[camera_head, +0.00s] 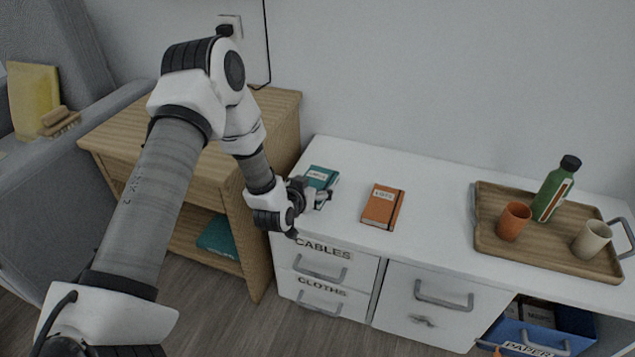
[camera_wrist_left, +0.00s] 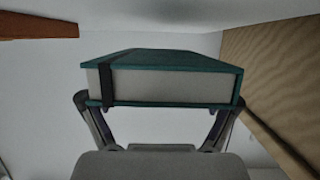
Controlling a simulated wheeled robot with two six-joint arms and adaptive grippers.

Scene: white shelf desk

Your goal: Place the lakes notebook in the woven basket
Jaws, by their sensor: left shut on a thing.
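A teal notebook (camera_head: 321,177) with a small white label, too small to read for certain, is at the left end of the white desk. My left gripper (camera_head: 316,196) is shut on its near edge. In the left wrist view, the notebook (camera_wrist_left: 165,84) lies flat between the two fingers, its pale page edges and dark strap facing the camera. I cannot tell whether it touches the desk top. No woven basket shows in either view. My right gripper is not in view.
An orange notebook (camera_head: 382,206) lies right of the teal one. A wooden tray (camera_head: 560,258) holds an orange cup (camera_head: 513,221), a beige mug (camera_head: 591,239) and a green bottle (camera_head: 553,190). A wooden side table (camera_head: 130,139) stands left, with a teal item (camera_head: 217,236) on its lower shelf.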

